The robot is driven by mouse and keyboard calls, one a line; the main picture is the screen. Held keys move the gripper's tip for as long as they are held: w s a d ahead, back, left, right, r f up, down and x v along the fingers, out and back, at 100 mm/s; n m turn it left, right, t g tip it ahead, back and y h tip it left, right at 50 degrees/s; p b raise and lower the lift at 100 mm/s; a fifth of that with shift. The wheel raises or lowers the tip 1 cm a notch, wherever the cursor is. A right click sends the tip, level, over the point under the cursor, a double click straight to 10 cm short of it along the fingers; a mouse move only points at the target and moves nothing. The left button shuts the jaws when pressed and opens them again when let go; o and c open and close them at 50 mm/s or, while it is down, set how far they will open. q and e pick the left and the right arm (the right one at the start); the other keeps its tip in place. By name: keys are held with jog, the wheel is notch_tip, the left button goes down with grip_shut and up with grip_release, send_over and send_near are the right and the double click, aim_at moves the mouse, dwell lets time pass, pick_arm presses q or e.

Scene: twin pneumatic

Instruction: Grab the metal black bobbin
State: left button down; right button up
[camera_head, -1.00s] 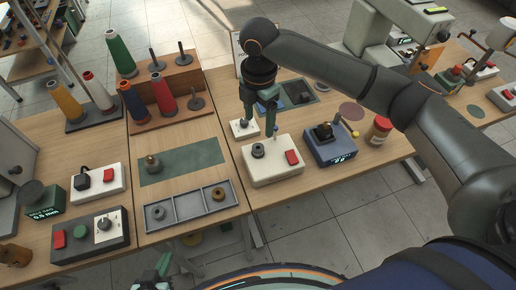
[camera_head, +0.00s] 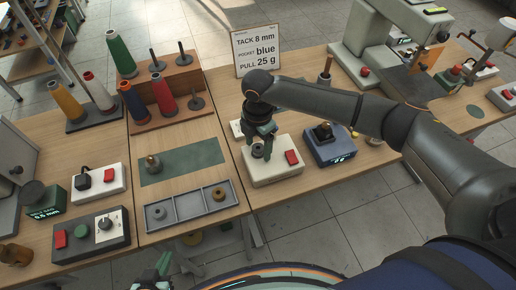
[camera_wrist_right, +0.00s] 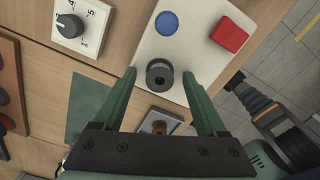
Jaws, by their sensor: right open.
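The black bobbin (camera_wrist_right: 159,73) sits on a white box (camera_wrist_right: 185,50), beside a red button (camera_wrist_right: 229,35) and a blue disc (camera_wrist_right: 167,22). My right gripper (camera_wrist_right: 159,75) is open, with one green finger on each side of the bobbin and a gap showing on both sides. In the head view my right gripper (camera_head: 263,150) points down over the white box (camera_head: 275,175) and partly hides the bobbin.
A grey tray (camera_head: 188,207) on the left holds a grey bobbin (camera_head: 157,213) and a brownish bobbin (camera_head: 219,194). A brass bobbin (camera_head: 152,163) stands on a green mat (camera_head: 195,162). A blue-grey device (camera_head: 330,149) stands right of the white box. A sign (camera_head: 258,50) stands behind.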

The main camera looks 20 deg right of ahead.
grip_shut()
dwell(0.4)
